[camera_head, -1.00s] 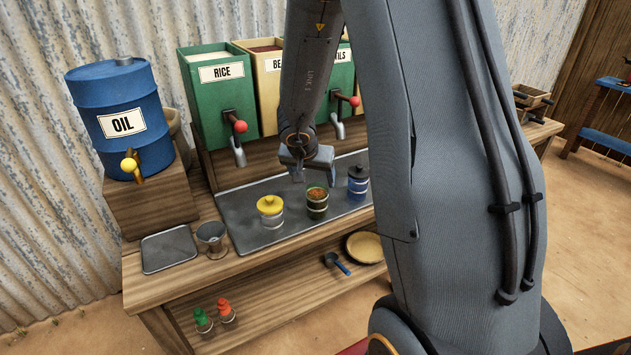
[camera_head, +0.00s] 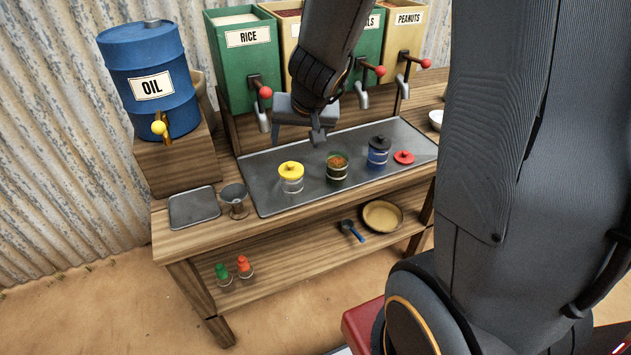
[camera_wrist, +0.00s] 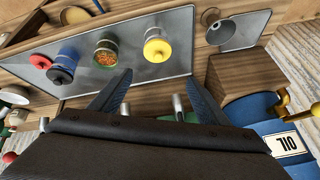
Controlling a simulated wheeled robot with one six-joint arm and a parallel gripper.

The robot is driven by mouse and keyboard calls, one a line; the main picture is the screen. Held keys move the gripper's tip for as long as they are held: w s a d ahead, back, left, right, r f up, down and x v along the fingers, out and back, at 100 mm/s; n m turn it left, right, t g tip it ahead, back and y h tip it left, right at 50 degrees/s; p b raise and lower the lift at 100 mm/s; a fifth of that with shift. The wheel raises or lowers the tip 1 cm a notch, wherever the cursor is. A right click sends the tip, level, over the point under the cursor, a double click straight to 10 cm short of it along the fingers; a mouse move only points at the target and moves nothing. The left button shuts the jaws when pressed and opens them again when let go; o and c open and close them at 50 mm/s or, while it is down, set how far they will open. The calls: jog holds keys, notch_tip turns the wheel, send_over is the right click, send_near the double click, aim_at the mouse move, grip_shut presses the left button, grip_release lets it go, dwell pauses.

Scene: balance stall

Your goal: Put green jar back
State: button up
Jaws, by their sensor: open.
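The green jar (camera_head: 336,167) stands lidless on the metal tray (camera_head: 262,188), between the yellow-lidded jar (camera_head: 291,178) and the blue jar (camera_head: 377,153). Orange-brown contents show in its open top. In the wrist view the green jar (camera_wrist: 106,53) is likewise between the blue jar (camera_wrist: 62,66) and the yellow-lidded jar (camera_wrist: 157,46). A red lid (camera_head: 404,157) lies on the tray right of the blue jar. My gripper (camera_head: 318,139) is open and empty, above the back of the tray, behind the jars. In the wrist view its fingers (camera_wrist: 158,92) are apart with nothing between them.
Dispensers with taps, such as rice (camera_head: 245,60), stand behind the tray. The oil drum (camera_head: 150,80) is at left. A small metal plate (camera_head: 194,207) and a metal cup (camera_head: 234,200) stand left of the tray. A lower shelf (camera_head: 290,262) holds two small bottles, a scoop and a bowl.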

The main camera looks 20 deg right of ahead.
jog(key=s+a+f+n+g, duration=0.1)
jog(key=s+n+g, duration=0.2)
jog(key=s, duration=1.2)
jog(key=shift+s+a+f+n+g, duration=0.15)
jog(key=shift+s+a+n+g, duration=0.05)
jog(key=shift+a+n+g, duration=0.25)
